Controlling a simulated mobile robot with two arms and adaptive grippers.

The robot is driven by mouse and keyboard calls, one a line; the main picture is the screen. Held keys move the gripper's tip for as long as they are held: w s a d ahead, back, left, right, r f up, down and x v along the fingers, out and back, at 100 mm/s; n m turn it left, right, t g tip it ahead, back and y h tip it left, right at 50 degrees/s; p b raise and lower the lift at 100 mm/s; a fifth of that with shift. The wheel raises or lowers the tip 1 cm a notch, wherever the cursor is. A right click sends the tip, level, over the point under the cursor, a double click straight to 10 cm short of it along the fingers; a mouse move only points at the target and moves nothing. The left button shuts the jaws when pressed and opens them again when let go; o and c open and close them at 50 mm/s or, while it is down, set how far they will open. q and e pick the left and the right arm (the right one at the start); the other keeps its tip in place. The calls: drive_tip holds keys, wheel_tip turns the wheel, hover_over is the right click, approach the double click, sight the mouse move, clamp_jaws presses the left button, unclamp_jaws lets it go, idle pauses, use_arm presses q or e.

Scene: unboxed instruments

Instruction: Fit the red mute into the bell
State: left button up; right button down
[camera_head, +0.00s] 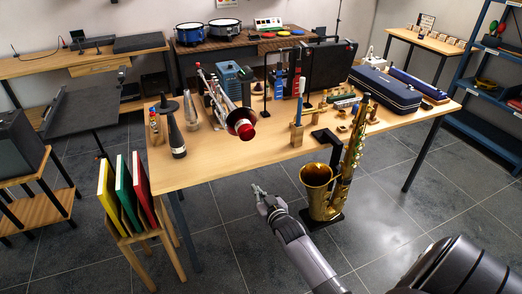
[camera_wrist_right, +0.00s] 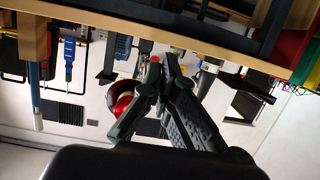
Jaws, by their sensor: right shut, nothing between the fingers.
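The red mute (camera_head: 246,132) is at the front end of an instrument lying on the wooden table. It sits at the mouth of a dark, red-rimmed bell (camera_head: 236,119); how deep it sits I cannot tell. In the right wrist view, which is upside down, the red mute (camera_wrist_right: 123,103) shows against the round dark bell (camera_wrist_right: 124,80), partly behind a finger. My right gripper (camera_head: 258,189) is shut and empty, in front of the table edge and apart from the mute. Its fingers (camera_wrist_right: 161,66) show in the right wrist view. My left gripper is not in view.
A brass saxophone (camera_head: 318,193) stands on the floor, right of my right gripper. Upright coloured folders (camera_head: 125,190) stand at left. The table's front left is clear.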

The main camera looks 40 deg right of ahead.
sight(248, 135)
wheel_tip(248, 135, up, 13)
drive_tip(key=w+d+t+h, duration=0.1)
drive_tip(key=w+d+t, duration=0.1)
drive_tip(key=d, duration=0.1)
drive_tip(key=shift+m, duration=0.3)
drive_tip(key=b+x, duration=0.4)
drive_tip(key=x, duration=0.3)
drive_tip(key=shift+a, duration=0.1)
drive_tip(key=shift+w+r+b, duration=0.1)
drive_tip(key=shift+w+b, duration=0.25)
drive_tip(key=shift+w, duration=0.15)
drive_tip(key=shift+w+d+b, duration=0.3)
drive_tip(key=shift+w+b, duration=0.15)
drive_tip(key=shift+w, duration=0.25)
drive_tip(key=shift+r, duration=0.1)
